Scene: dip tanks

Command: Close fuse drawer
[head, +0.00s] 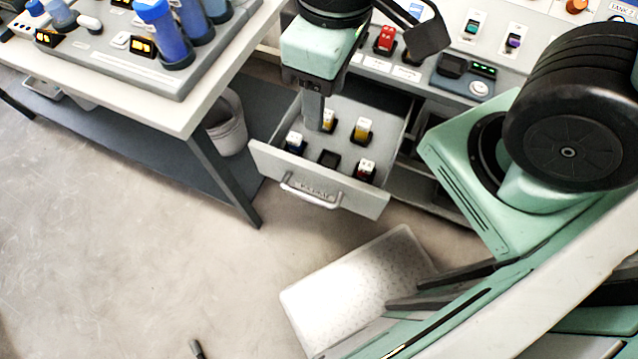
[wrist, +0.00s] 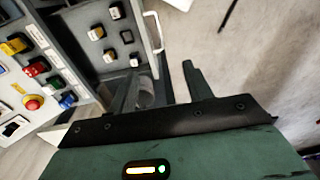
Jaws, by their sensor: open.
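The fuse drawer (head: 262,158) is pulled out of the grey control cabinet, with its bar handle (head: 312,194) on the front panel. Several fuses with white, yellow, blue and red parts stand inside, and one socket (head: 329,158) looks empty. In the wrist view the drawer's handle (wrist: 156,32) is at the top centre, beyond my fingers. My gripper (head: 313,118) points down over the drawer's left side in the head view; its fingers (wrist: 162,85) are apart and nothing shows held. I cannot tell whether a finger touches the drawer wall.
A pale mat (head: 355,285) lies on the floor; the floor before the drawer is mostly clear.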

